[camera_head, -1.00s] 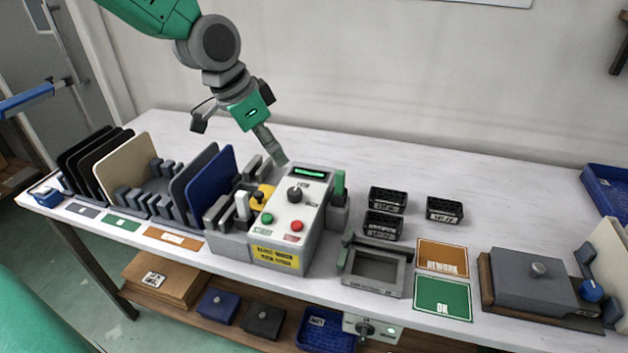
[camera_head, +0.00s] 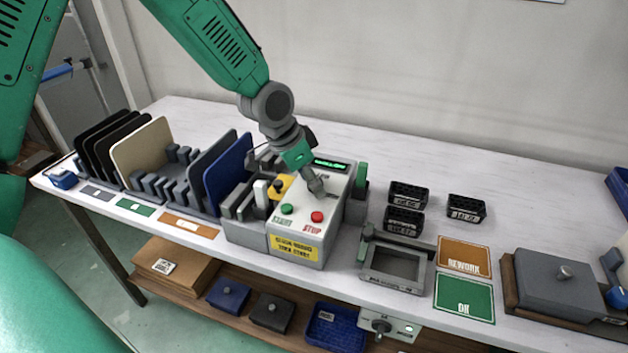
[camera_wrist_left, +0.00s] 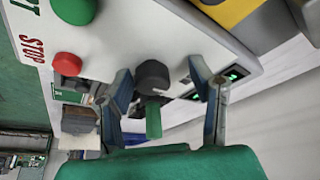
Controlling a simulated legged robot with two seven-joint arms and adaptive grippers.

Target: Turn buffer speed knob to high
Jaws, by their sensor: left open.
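The white control box (camera_head: 325,205) stands mid-table with a green START button (camera_head: 287,209), a red STOP button (camera_head: 317,216) and a lit green display (camera_head: 331,164). My left gripper (camera_head: 317,187) is lowered over its top face and hides the dark knob in the head view. In the left wrist view the knob (camera_wrist_left: 153,76) lies between the two open fingers of the left gripper (camera_wrist_left: 160,70), with gaps visible on both sides. I cannot tell the knob's setting. My right gripper is not in view.
A green upright handle (camera_head: 361,176) stands close on the box's right. Panel racks (camera_head: 170,180) crowd the left. Black bins (camera_head: 405,220) and an empty frame (camera_head: 396,266) lie right. Another dark knob (camera_head: 381,325) is on a unit below the tabletop. The table's back is clear.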

